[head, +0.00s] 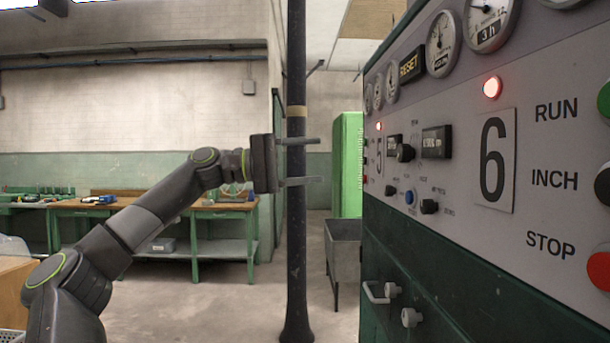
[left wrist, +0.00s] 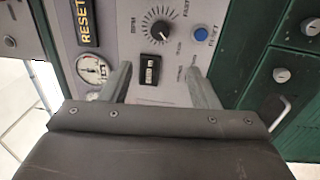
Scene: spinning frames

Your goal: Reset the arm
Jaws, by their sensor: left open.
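My left gripper (head: 300,161) is open and empty in the head view, at the end of my raised arm. It is left of the control panel (head: 455,200), with its two fingers pointing right, apart from the panel. A blue button (head: 410,197) also shows in the head view. My right gripper is not in view.
A dark pole (head: 296,240) stands behind the gripper. Green workbenches (head: 215,225) with tools line the back left. A green cabinet (head: 347,165) and a grey bin (head: 343,245) stand beyond the panel. Handles (head: 376,292) stick out of the green lower front. Red lamps (head: 492,87) are lit.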

